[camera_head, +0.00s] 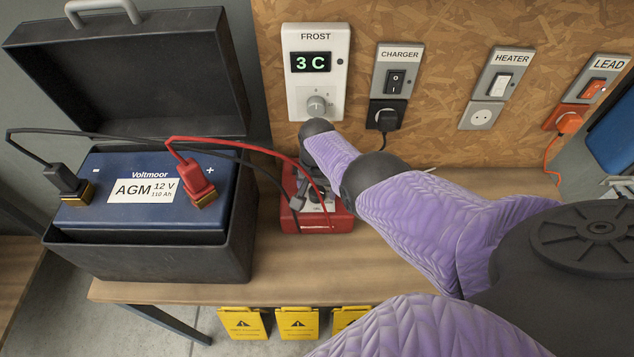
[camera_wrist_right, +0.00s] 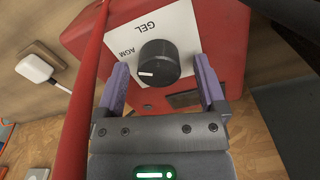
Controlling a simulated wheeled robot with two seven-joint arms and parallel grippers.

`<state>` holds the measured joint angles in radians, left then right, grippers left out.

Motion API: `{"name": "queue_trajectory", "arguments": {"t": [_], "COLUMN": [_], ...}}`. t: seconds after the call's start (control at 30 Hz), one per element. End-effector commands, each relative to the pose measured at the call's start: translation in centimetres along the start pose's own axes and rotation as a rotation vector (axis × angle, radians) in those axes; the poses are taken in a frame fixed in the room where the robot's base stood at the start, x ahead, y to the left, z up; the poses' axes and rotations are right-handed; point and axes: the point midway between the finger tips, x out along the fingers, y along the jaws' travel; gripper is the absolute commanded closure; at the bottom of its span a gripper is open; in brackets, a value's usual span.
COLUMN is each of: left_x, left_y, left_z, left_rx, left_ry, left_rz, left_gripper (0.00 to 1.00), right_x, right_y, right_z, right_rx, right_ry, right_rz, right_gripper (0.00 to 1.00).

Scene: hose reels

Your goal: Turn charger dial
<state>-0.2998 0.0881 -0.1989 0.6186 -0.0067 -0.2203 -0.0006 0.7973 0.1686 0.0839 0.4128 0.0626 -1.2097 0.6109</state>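The red charger (camera_head: 330,222) stands on the bench right of the battery box, partly hidden by my right arm. In the right wrist view its black dial (camera_wrist_right: 158,63) sits on a white label with GEL above and AGM at upper left. The dial's white mark is at its lower left, below the AGM lettering. My right gripper (camera_wrist_right: 162,70) is open, with one purple finger on each side of the dial. I cannot tell whether either finger touches it. In the head view the gripper (camera_head: 308,190) is mostly hidden at the charger. My left gripper is not in view.
A blue AGM battery (camera_head: 150,215) sits in an open black box (camera_head: 170,262); red and black clamps are on it. A FROST thermostat (camera_head: 316,70) reads 3 C. CHARGER (camera_head: 398,70), HEATER (camera_head: 505,75) and LEAD (camera_head: 603,78) switches line the wall. A red cable (camera_wrist_right: 85,100) crosses close to the gripper.

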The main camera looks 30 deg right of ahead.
Motion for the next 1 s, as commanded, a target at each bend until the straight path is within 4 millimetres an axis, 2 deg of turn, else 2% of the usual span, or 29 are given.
{"name": "queue_trajectory", "arguments": {"t": [0.2,0.27,0.5,0.63,0.77,1.0], "left_x": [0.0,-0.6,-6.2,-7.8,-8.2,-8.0], "left_y": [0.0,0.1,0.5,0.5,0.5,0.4], "left_z": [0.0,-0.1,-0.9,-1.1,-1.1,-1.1], "left_rx": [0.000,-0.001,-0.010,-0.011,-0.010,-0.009], "left_ry": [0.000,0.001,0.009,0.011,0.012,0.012], "left_rz": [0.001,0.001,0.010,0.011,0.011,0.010], "left_gripper": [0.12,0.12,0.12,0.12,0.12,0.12], "right_x": [0.0,-0.6,-7.0,-9.3,-10.0,-9.9], "right_y": [0.0,0.0,0.0,0.0,0.0,0.0], "right_z": [0.0,0.0,0.0,0.0,0.0,0.0], "right_rx": [0.000,0.000,0.000,0.000,0.000,0.000], "right_ry": [-0.001,-0.001,0.002,0.001,-0.001,-0.001], "right_rz": [0.001,0.000,-0.002,-0.001,0.001,0.001], "right_gripper": [0.11,0.11,0.11,0.11,0.11,0.11]}}
